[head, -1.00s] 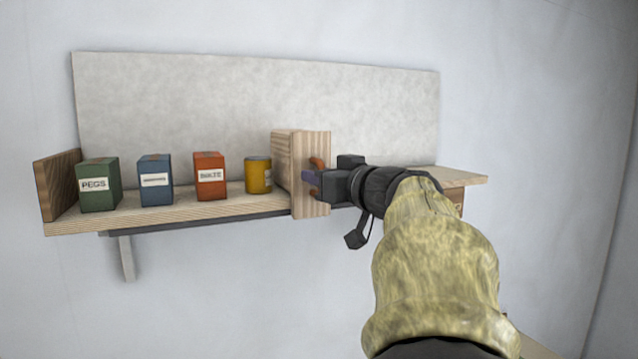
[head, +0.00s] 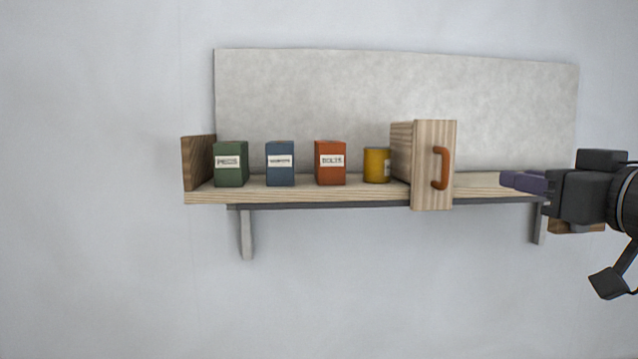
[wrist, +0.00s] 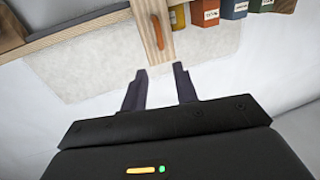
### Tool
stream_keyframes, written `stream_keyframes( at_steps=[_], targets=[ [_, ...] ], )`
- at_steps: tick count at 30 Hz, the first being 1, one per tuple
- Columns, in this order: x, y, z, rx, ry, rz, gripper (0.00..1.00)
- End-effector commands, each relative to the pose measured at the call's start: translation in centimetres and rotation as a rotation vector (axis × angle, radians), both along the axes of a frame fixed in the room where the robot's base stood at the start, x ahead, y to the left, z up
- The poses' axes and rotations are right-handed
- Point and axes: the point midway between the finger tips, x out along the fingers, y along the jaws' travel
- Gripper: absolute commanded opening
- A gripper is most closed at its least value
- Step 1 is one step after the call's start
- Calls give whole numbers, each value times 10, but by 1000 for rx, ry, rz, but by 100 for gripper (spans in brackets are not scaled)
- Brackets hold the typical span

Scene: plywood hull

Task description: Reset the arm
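My gripper (head: 524,181) is at the right of the head view, in front of the shelf's right part and to the right of the wooden drawer-like box (head: 433,180). In the wrist view my gripper (wrist: 160,88) shows two dark fingers standing apart with nothing between them. The box has an orange handle (head: 440,168) on its front face. The handle also shows in the wrist view (wrist: 157,32), beyond the fingers and clear of them.
A wooden shelf (head: 330,196) on grey brackets holds a green box (head: 231,175), a blue box (head: 280,177), a red box (head: 330,178) and a yellow can (head: 375,165). A wooden end board (head: 198,161) closes its left side. A pale panel (head: 400,85) stands behind. The space below the shelf is clear.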

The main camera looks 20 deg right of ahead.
Motion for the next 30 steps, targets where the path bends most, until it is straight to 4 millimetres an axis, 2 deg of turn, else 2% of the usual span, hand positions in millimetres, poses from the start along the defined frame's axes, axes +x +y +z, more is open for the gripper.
stream_keyframes(
  at_steps=[10,14,17,20,23,26,30],
  targets=[
    [-4,0,0,0,0,0,29],
    [3,0,-1,-1,-13,4,29],
    [23,-4,-6,-5,-57,6,29],
    [57,-9,-17,-2,-118,-8,29],
    [98,-13,-41,20,-159,-52,29],
    [137,-13,-78,56,-147,-114,29],
    [181,1,-147,108,-34,-197,29]
  ],
)
